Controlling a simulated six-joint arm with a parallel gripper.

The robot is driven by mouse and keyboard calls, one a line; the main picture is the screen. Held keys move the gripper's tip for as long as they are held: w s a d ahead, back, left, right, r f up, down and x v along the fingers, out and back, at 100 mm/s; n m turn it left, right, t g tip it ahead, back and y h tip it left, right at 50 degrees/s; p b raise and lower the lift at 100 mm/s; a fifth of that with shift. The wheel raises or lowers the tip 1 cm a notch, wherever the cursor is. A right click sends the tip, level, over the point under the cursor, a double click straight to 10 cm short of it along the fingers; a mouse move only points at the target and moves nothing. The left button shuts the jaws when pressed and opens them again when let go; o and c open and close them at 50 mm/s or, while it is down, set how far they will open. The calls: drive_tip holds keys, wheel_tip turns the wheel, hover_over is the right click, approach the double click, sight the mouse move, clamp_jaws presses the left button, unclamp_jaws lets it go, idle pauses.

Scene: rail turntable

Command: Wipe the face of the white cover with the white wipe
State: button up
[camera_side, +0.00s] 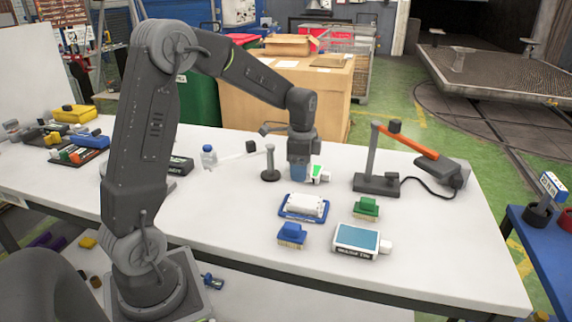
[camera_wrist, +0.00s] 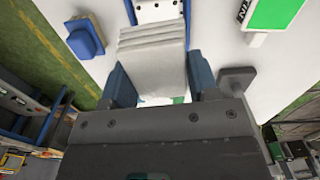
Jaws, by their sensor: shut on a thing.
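In the side view my gripper (camera_side: 300,172) is low over the table, behind a blue tray. In the wrist view my gripper (camera_wrist: 160,82) has its blue fingers on either side of a folded white wipe (camera_wrist: 152,55) and is shut on it. The wipe's layers hang forward of the fingers. A white piece (camera_side: 305,204), which looks like the white cover, lies in the blue tray (camera_side: 300,219). A white piece with dark dots (camera_wrist: 157,10) shows at the top of the wrist view, beyond the wipe. I cannot tell whether the wipe touches anything.
A small green-faced item (camera_side: 317,171) is right beside my gripper. A blue brush (camera_side: 292,234), a green brush (camera_side: 366,208) and a blue-screened device (camera_side: 357,239) stand nearer the front. A small post (camera_side: 270,165) is at the left, an orange-armed stand (camera_side: 376,182) at the right.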

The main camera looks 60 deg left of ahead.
sight(315, 202)
drive_tip(key=shift+f, duration=2.9)
wheel_tip(315, 202, down, 2)
drive_tip(key=shift+f, duration=0.1)
drive_tip(key=shift+w+d, duration=0.55)
drive_tip(key=shift+d, duration=0.05)
drive_tip(key=shift+w+d, duration=0.8)
drive_tip(key=shift+w, duration=0.05)
drive_tip(key=shift+s+a, duration=1.35)
drive_tip(key=shift+w+d, duration=1.4)
wheel_tip(315, 202, up, 8)
drive_tip(key=shift+r, duration=0.2)
drive_tip(key=shift+s, duration=0.1)
